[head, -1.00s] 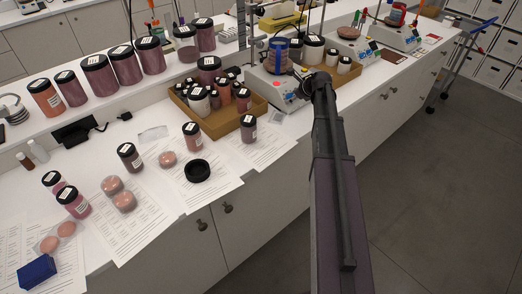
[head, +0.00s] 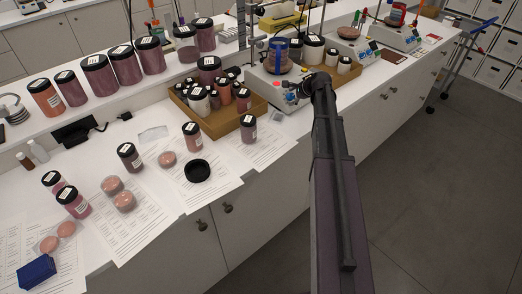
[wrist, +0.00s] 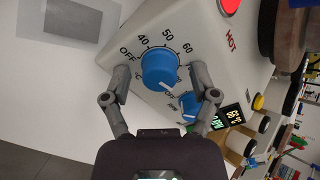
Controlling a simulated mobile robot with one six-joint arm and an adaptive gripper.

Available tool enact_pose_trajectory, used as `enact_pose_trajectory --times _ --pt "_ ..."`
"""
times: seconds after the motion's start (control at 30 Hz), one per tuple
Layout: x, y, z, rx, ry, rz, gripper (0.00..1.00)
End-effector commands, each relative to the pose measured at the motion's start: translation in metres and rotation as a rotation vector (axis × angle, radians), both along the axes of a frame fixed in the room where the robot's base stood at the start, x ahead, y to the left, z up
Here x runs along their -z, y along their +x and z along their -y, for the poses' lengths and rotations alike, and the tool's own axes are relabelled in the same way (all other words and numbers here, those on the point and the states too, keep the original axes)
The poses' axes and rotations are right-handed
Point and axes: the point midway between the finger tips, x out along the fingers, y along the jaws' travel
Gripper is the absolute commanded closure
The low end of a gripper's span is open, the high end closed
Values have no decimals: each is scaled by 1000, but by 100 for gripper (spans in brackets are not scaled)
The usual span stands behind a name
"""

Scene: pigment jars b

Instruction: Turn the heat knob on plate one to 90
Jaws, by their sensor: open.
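The nearest hot plate (head: 262,84), a white unit, stands on the bench, and its front panel fills much of the wrist view (wrist: 205,40). Its blue heat knob (wrist: 158,66) has a printed scale with OFF, 40, 50 and 60 readable. A white mark on the knob points to the lower right; the numbers there are hidden or too small to read. My gripper (wrist: 159,73) is open, one finger on each side of this knob; contact cannot be told. A second blue knob (wrist: 190,104) sits just below, near the right finger. No plate number is readable.
A lit display (wrist: 228,117) and a red button (wrist: 230,6) are on the same panel. A blue-banded vessel (head: 279,52) stands on the plate. A cardboard tray (head: 213,131) of jars is to the left. More hot plates (head: 358,53) stand further right.

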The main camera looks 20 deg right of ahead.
Motion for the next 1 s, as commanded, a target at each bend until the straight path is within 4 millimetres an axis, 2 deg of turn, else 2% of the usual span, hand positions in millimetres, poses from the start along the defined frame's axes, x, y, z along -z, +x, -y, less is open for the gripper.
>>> enact_pose_trajectory --times 1.0 --pt "0 1 0 -464 -441 183 24"
